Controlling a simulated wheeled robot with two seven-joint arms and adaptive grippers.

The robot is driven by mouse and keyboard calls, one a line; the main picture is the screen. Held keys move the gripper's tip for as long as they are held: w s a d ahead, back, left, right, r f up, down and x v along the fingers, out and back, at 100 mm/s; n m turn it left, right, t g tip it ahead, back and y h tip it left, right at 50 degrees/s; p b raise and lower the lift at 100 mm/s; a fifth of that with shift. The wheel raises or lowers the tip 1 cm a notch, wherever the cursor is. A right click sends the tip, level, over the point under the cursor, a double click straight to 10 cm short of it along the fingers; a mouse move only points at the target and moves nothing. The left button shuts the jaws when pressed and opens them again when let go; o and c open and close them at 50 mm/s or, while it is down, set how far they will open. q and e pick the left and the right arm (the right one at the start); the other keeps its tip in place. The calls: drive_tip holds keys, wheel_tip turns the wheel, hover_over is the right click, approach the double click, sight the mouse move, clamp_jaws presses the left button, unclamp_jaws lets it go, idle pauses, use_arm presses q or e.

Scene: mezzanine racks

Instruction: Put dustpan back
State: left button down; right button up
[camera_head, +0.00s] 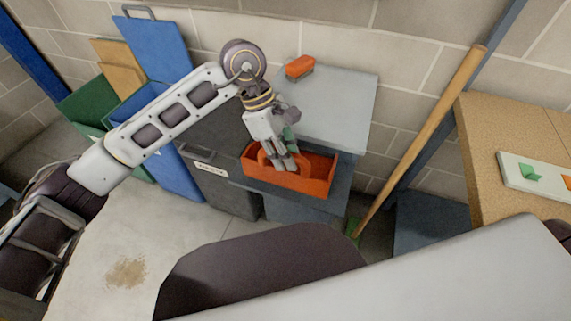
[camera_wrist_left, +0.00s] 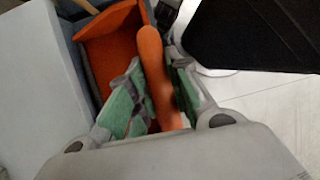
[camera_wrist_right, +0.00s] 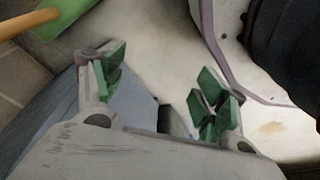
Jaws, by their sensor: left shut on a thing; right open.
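The orange dustpan (camera_head: 318,178) is an open, shallow pan at the front of a grey cabinet (camera_head: 335,105). I cannot tell whether it rests on the ledge below it or hangs just above. My left gripper (camera_head: 281,160) reaches down to it and is shut on its handle. In the left wrist view the rounded orange handle (camera_wrist_left: 152,62) stands between the green finger pads (camera_wrist_left: 150,105), with the pan (camera_wrist_left: 108,48) beyond it. My right gripper (camera_wrist_right: 160,90) is open and empty in the right wrist view. It does not show in the head view.
An orange brush (camera_head: 300,67) lies on the cabinet top. Dark grey and blue bins (camera_head: 222,185) stand to the left. A broom (camera_head: 420,140) with a wooden handle leans on the right, beside a cork-coloured table (camera_head: 515,125). Its green head (camera_wrist_right: 65,12) shows near my right gripper.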

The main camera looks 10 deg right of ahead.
sight(286, 170)
use_arm(q)
wheel_tip(286, 170, down, 2)
drive_tip(key=shift+f, duration=0.85)
use_arm(e)
drive_tip(key=shift+w+a+r, duration=0.15)
drive_tip(key=shift+w+r, duration=0.5)
drive_tip(key=shift+w, duration=0.1)
drive_tip(key=shift+s+f, duration=0.1)
use_arm(q)
drive_tip(key=c, duration=1.3)
unclamp_jaws()
use_arm(e)
drive_tip(key=shift+s+f, duration=0.15)
drive_tip(key=shift+s, duration=0.3)
